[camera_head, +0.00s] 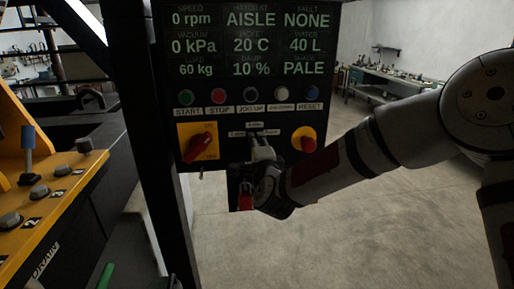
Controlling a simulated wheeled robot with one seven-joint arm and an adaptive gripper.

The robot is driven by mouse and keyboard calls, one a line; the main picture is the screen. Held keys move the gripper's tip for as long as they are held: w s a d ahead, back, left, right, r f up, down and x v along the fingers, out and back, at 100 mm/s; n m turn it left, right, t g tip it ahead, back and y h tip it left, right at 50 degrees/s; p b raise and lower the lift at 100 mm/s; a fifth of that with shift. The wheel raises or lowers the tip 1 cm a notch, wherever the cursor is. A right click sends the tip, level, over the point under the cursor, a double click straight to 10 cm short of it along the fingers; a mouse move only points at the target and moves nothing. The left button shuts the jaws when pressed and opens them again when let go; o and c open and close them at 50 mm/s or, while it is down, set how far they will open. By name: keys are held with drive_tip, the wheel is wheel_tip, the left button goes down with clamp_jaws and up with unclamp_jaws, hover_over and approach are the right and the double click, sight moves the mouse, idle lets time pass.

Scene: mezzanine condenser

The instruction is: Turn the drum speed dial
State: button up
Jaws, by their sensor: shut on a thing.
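The dark control panel (227,118) stands upright in the middle of the camera_head view. The drum speed dial (254,132) is low on its middle, between two red knobs and ringed by small white labels. My gripper (259,140) reaches in from the right and is shut on the dial. The fingers hide most of the dial, so its pointer and setting cannot be read. The display above shows a speed of 0 rpm.
A red switch on a yellow plate (183,131) is left of the dial, and a red knob (308,144) is close on the right. Buttons line the panel above. A yellow console (60,185) fills the left side. The concrete floor (370,235) is clear.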

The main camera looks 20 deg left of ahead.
drive_tip(key=shift+m, duration=0.5)
drive_tip(key=o, duration=1.2)
drive_tip(key=shift+w, duration=0.1)
drive_tip(key=shift+c, duration=0.2)
drive_tip(key=v, duration=1.2)
